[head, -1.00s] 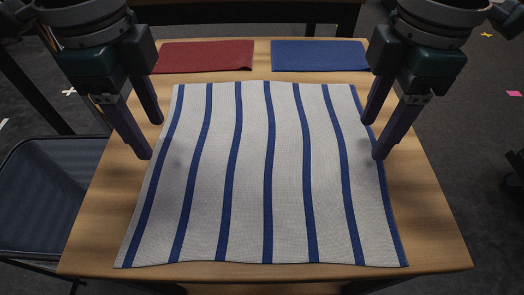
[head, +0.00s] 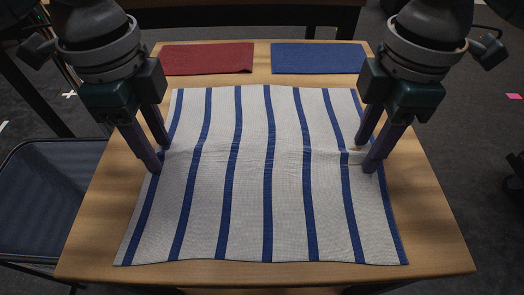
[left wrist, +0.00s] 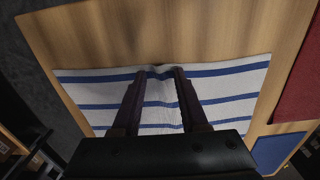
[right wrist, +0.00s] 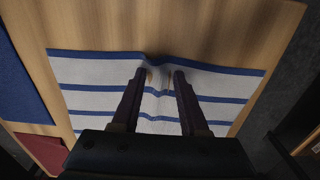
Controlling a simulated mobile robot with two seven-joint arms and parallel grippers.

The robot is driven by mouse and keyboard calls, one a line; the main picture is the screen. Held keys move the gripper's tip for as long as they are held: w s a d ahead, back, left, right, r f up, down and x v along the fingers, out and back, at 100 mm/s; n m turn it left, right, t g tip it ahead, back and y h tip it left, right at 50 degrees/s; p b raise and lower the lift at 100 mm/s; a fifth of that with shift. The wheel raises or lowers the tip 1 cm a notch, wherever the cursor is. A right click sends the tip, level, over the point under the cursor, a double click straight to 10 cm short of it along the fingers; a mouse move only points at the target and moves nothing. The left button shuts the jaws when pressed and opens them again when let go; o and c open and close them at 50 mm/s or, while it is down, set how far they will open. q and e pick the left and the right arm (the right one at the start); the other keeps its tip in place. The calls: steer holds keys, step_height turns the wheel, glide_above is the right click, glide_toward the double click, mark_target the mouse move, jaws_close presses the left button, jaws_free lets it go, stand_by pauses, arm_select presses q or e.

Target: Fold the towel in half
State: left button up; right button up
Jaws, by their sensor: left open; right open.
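The towel (head: 250,215), white with blue stripes, lies spread over the wooden table. A shallow crease runs across its middle, between my two grippers. My left gripper (head: 161,160) is open at the towel's left edge, its fingers down at the cloth. In the left wrist view the towel edge (left wrist: 160,90) bunches up a little between its fingers. My right gripper (head: 362,159) is open at the right edge, fingers down at the cloth. In the right wrist view the towel (right wrist: 158,100) rises in a small ridge between those fingers.
A folded red cloth (head: 206,58) and a folded blue cloth (head: 318,57) lie along the table's far edge. Bare wood of the table (head: 435,245) shows on both sides of the towel. A dark chair (head: 45,200) stands at the left.

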arm_select(q)
steer(key=c, duration=0.6)
arm_select(e)
steer(key=c, duration=0.6)
arm_select(q)
jaws_close()
arm_select(e)
jaws_close()
